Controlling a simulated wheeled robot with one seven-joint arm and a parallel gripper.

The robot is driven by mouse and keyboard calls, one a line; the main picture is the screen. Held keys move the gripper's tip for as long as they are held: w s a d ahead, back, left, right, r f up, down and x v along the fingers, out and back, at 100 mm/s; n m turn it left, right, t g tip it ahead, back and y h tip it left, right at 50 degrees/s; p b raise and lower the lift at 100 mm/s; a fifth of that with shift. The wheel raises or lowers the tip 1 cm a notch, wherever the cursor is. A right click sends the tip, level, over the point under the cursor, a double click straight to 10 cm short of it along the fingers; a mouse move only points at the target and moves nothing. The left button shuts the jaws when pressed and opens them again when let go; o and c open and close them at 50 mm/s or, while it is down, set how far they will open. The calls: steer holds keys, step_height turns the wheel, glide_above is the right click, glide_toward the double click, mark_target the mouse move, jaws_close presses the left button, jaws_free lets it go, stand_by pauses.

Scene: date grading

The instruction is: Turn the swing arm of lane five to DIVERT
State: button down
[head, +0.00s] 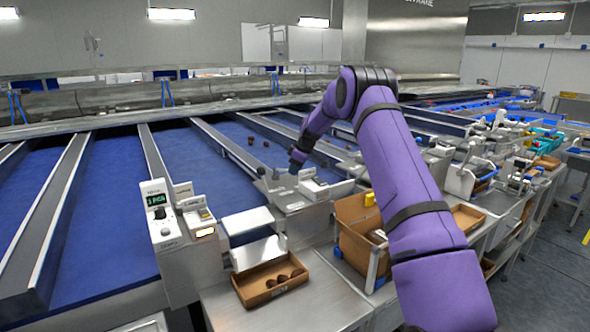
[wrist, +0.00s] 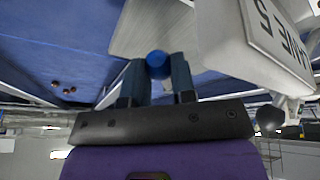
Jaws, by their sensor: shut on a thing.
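In the wrist view, my gripper (wrist: 157,72) has its two dark fingers on either side of a round blue knob (wrist: 158,58) and is shut on it. The knob sits at the end of a pale grey metal piece (wrist: 150,28), which looks like the swing arm. Beside it is a white housing (wrist: 228,45) with a label (wrist: 285,40) reading LANE 5, upside down. In the head view, my gripper (head: 297,158) is low over the lane unit (head: 290,197), and the knob is hidden there. I cannot read the arm's setting.
A control post (head: 160,212) with a small green display stands at the left. A cardboard tray (head: 270,283) with several dates and a larger brown box (head: 352,220) are in front. Blue lanes (head: 110,200) run behind, with a few dates (wrist: 65,88) on one.

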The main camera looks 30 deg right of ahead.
steer(key=shift+s+a, duration=0.1)
steer(key=a+m, duration=0.1)
steer(key=m, duration=0.1)
steer(key=s+a+m+h, duration=0.1)
steer(key=m, duration=0.1)
steer(key=shift+s+a+t, duration=0.2)
steer(key=shift+a+t, duration=0.1)
steer(key=shift+s+a+m+h, duration=0.1)
steer(key=shift+a+m+h, duration=0.5)
steer(key=shift+m, duration=0.45)
steer(key=shift+s+a+m+h, duration=0.1)
steer(key=shift+a+m+h, duration=0.3)
steer(key=shift+a+m, duration=0.45)
steer(key=shift+d, duration=0.15)
steer(key=c, duration=0.9)
jaws_free()
steer(key=shift+c, duration=0.2)
steer(key=v, duration=1)
steer(key=shift+r, duration=0.4)
steer(key=shift+s, duration=0.15)
